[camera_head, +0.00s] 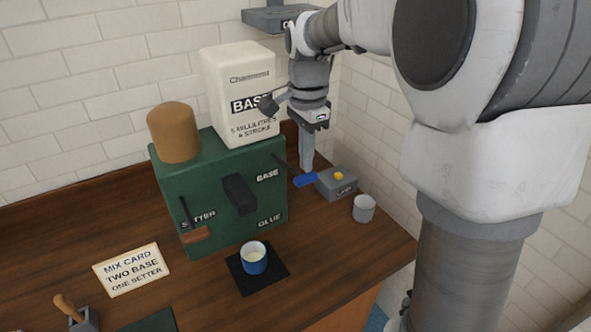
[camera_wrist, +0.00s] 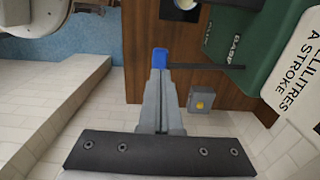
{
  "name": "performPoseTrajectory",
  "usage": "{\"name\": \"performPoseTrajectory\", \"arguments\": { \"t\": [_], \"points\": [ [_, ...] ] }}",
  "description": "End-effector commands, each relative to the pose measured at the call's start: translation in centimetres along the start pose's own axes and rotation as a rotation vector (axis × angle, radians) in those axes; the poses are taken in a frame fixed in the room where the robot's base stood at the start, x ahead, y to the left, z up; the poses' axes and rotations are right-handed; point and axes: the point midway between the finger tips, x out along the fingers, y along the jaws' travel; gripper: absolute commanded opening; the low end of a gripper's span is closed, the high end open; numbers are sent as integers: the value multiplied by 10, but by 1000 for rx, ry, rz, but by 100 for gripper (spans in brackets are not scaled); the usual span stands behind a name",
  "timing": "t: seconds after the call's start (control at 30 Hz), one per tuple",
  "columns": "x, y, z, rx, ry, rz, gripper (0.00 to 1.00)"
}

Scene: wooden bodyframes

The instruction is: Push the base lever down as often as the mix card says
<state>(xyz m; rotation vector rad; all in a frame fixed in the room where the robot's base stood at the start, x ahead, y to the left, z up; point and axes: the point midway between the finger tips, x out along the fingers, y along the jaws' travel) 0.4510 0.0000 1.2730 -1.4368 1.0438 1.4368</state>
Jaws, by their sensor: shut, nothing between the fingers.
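The base lever is a dark rod with a blue grip (camera_head: 306,180) at the right side of the green dispenser (camera_head: 215,175). Its blue grip (camera_wrist: 160,58) also shows in the wrist view. My gripper (camera_head: 305,170) is shut and empty, pointing down with its fingertips at the blue grip; I cannot tell whether they touch it. In the wrist view my gripper (camera_wrist: 159,75) overlaps the grip's near end. The mix card (camera_head: 131,270) reads TWO BASE, ONE SETTER. A blue cup (camera_head: 254,262) with pale contents stands in front of the dispenser.
A setter lever with a brown grip (camera_head: 196,235) is at the dispenser's left. The white base container (camera_head: 240,75) and a tan container (camera_head: 174,132) sit on top. A grey box with a yellow button (camera_head: 339,177) and a grey cup (camera_head: 363,208) stand right. The blue cup's black mat (camera_head: 275,283) lies flat.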

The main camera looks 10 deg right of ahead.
Motion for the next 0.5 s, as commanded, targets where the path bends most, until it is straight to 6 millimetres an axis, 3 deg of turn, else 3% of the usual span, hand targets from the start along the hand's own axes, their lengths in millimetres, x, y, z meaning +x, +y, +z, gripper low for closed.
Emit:
{"name": "performPoseTrajectory", "arguments": {
  "t": [0.23,0.5],
  "points": [
    [-5,0,0,0,0,0,0],
    [-32,0,0,0,0,-2,0]
  ]
}}
